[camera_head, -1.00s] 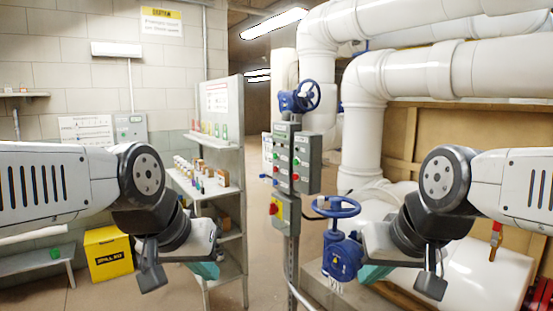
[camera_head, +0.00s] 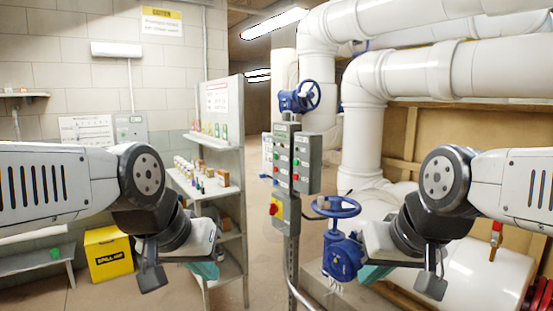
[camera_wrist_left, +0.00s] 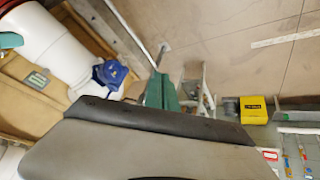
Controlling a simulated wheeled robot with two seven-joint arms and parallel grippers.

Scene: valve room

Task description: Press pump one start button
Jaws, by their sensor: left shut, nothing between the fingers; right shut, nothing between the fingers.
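A grey control panel stands on a post in the middle of the head view, with a left box (camera_head: 281,152) and a right box (camera_head: 306,163). Both carry small red and green buttons. Their labels are too small to read, so I cannot tell which button is pump one start. My left gripper (camera_head: 206,270), with teal fingers, is shut and empty, low and left of the panel, apart from it. My right gripper (camera_head: 374,274) is shut and empty, low and right of the panel.
A blue handwheel valve (camera_head: 341,255) stands close to my right gripper. A metal shelf (camera_head: 243,205) with small bottles is behind my left gripper. White pipes (camera_head: 420,75) fill the right side.

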